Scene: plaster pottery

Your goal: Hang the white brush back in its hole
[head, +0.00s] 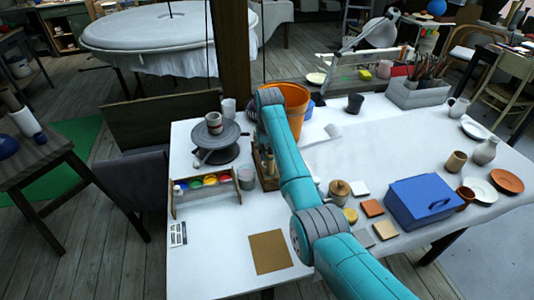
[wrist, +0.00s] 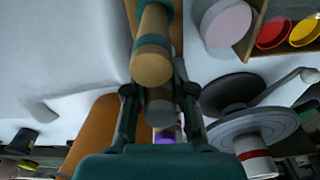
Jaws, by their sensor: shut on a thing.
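My gripper (wrist: 159,97) is shut on the handle of a brush, a short grey-brown cylinder (wrist: 160,104) seen nearly end-on between the fingers. I take it for the white brush; its white part is hidden. A thicker tan handle with a teal band (wrist: 150,62) stands very close beside it; whether they touch I cannot tell. In the head view my gripper is mostly hidden by my teal arm, above the wooden rack (head: 268,184) with upright handles (head: 263,158). The rack's holes cannot be made out.
A grey cup (head: 246,179) and a box of coloured paints (head: 204,184) stand left of the rack. A turntable (head: 216,139) bearing a small pot (head: 214,123) is behind them. An orange bucket (head: 294,100) stands close behind my arm. The table's front left is mostly clear.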

